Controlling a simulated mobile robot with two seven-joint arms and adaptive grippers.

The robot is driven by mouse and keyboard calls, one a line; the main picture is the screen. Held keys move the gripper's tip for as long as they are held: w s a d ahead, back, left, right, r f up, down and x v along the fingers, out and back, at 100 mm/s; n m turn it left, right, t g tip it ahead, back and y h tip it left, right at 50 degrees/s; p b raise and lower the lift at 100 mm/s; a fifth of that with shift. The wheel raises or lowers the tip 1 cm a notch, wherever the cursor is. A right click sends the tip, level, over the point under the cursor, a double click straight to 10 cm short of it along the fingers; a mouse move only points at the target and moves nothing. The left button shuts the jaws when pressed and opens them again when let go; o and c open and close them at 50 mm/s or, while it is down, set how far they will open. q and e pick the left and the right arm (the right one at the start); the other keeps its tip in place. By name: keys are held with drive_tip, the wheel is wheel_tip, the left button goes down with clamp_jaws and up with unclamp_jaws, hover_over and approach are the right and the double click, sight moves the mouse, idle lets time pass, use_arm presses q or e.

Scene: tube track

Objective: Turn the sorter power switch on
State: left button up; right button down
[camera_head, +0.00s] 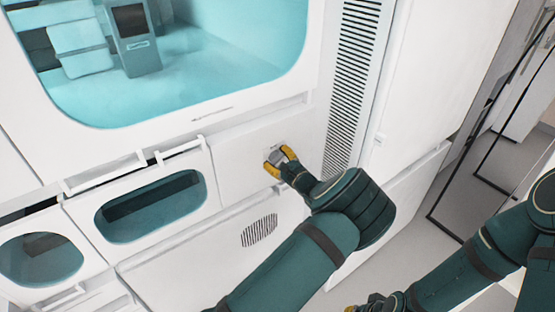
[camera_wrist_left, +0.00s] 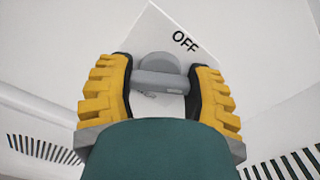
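The sorter power switch (camera_head: 277,157) is a grey rotary knob with a bar handle on a white plate on the machine's front panel. In the left wrist view the knob (camera_wrist_left: 158,75) sits between my fingers, and its bar lies across the gap. "OFF" is printed on the plate (camera_wrist_left: 185,42), up and right of the knob; any other label is hidden. My left gripper (camera_head: 281,160) has its yellow fingers on both sides of the bar, with the dark pads appearing to touch its ends. My right gripper (camera_head: 372,306) is cut off at the bottom edge.
A large teal window (camera_head: 200,75) is above left of the switch. White-handled drawers with windows (camera_head: 150,205) are at the left. A vent grille (camera_head: 352,75) runs up beside the switch, and a smaller vent (camera_head: 259,230) is below. Open floor (camera_head: 375,262) shows at the lower right.

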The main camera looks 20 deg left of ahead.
use_arm(q)
drive_tip(key=shift+r+m+p, duration=0.1)
drive_tip(key=shift+m+p, duration=0.9)
drive_tip(key=shift+m, duration=0.2)
drive_tip(key=shift+m+p, duration=0.95)
drive_tip(key=shift+m, duration=0.75)
drive_tip(key=o, duration=1.2)
drive_tip(key=v, duration=1.2)
